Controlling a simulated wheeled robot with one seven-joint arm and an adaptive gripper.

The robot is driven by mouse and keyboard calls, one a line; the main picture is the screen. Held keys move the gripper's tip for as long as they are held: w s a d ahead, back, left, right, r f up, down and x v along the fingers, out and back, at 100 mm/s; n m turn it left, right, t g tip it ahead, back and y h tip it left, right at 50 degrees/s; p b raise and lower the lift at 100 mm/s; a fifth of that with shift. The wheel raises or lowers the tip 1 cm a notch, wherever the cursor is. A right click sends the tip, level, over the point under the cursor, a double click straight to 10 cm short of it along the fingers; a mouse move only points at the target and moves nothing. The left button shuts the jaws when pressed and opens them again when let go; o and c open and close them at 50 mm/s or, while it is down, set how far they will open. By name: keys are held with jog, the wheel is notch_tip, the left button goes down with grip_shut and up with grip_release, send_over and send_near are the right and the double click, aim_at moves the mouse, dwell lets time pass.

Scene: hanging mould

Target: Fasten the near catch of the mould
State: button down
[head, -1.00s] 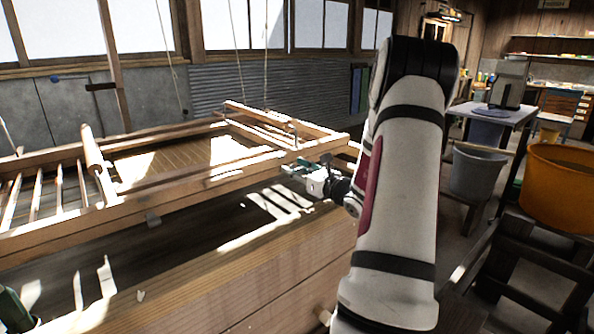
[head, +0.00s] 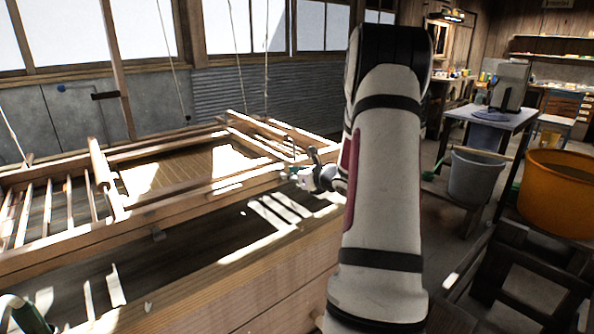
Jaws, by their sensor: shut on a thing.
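The mould (head: 262,180) is a long wooden frame with a slatted brown screen (head: 180,172), hung on thin cords over a wooden vat. My arm stands in front of the area just right of that corner. Whether the catch is fastened cannot be seen.
The wooden vat (head: 255,262) has a broad near rim below the mould. A grey bucket (head: 475,178), a table (head: 497,117) and an orange tub (head: 562,195) on a dark stand are to the right. The cords (head: 266,70) hang above the mould.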

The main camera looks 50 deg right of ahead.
jog(key=p, duration=0.1)
jog(key=r+g+p, duration=0.1)
jog(key=shift+w+d+r+g+y+p, duration=0.1)
jog(key=shift+w+r+g+y+p, duration=0.1)
jog(key=shift+w+g+y+p, duration=0.15)
jog(key=shift+w+d+g+p, duration=0.1)
jog(key=shift+w+g+p, duration=0.25)
jog(key=shift+g+p, duration=0.2)
jog(key=shift+w+d+r, duration=0.15)
jog(key=shift+w+r, duration=0.05)
jog(key=shift+w, duration=0.35)
jog(key=c, duration=1.4)
grip_release()
jog(key=shift+c, duration=0.2)
jog(key=v, duration=1.2)
